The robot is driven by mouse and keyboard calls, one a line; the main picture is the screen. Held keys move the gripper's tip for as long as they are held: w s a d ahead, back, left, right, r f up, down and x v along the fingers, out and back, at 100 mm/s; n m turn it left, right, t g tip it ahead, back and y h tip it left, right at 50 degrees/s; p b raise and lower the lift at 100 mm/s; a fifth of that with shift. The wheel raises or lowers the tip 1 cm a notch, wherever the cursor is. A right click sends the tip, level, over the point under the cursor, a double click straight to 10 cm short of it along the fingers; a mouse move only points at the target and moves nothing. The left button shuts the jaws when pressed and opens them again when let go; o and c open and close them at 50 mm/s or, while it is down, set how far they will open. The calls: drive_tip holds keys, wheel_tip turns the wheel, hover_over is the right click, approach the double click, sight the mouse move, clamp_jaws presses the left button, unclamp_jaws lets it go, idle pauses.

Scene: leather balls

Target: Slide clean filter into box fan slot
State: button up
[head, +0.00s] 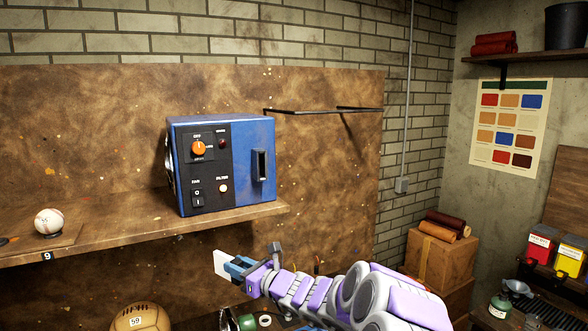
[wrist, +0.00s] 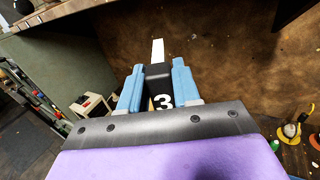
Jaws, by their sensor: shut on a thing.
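The blue box fan (head: 222,166) stands upright on the wall shelf. Its dark front panel has an orange knob, switches and a FILTER label. On its right side is a dark upright slot fitting (head: 259,165). My gripper (head: 240,268) is below the shelf edge, in front of and lower than the box, apart from it. It is shut on the filter (head: 222,263), whose white end sticks out past the fingers toward upper left. In the wrist view, the filter (wrist: 157,50) points away between the blue fingertips (wrist: 158,68); its held part is dark.
A wall bracket (head: 320,111) juts out right of the box. A brown ball (head: 140,318) sits below. The space between gripper and box looks clear.

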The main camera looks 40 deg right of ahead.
drive_tip(key=s+d+r+m+h+p, duration=0.2)
drive_tip(key=s+d+r+h+p, duration=0.15)
drive_tip(key=r, duration=0.45)
drive_tip(key=s+d+r+m+h+p, duration=0.2)
drive_tip(key=d+r, duration=0.3)
drive_tip(key=r, duration=0.4)
drive_tip(key=s+d+r+m+h+p, duration=0.2)
drive_tip(key=s+d+r+h+p, duration=0.15)
drive_tip(key=r, duration=0.45)
drive_tip(key=w+a+b, duration=0.1)
drive_tip(key=w, duration=0.6)
drive_tip(key=shift+w+r+n, duration=0.15)
drive_tip(key=shift+r+n, duration=0.1)
drive_tip(key=shift+n, duration=0.05)
idle(1.4)
